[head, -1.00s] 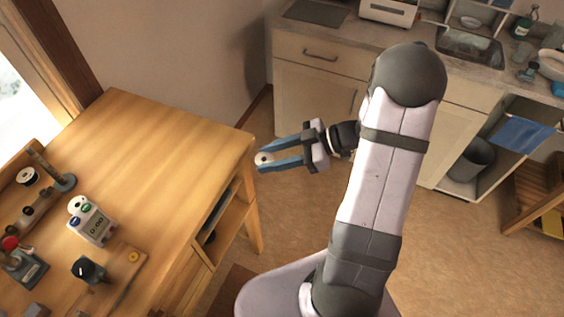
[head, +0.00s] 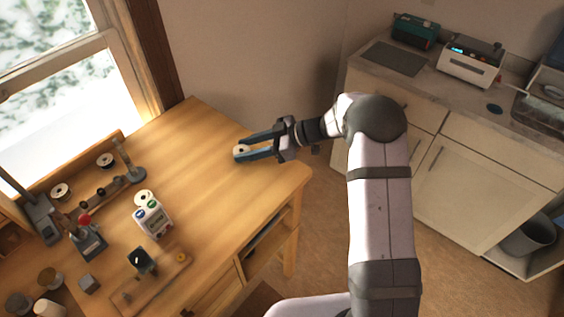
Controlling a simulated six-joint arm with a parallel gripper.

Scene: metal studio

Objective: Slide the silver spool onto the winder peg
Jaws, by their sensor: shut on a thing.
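My gripper (head: 243,149) is shut on a small pale spool with a dark centre (head: 242,150), the silver spool by its place in the jaws. The blue fingers hold it at their tips, over the back right part of the wooden table (head: 215,205). The gap between spool and tabletop is hard to judge. An upright rod on a round dark base (head: 130,165) stands to the left of the gripper. A wooden board with a dark box and a small yellowish part (head: 180,257) lies nearer the front. I cannot tell which of these carries the winder peg.
Two more spools (head: 105,160) (head: 61,191) lie at the back left. A white meter (head: 153,217) and a red-topped device (head: 88,238) stand on the table's left half. The table between meter and gripper is clear. A window is behind, a kitchen counter (head: 420,90) at right.

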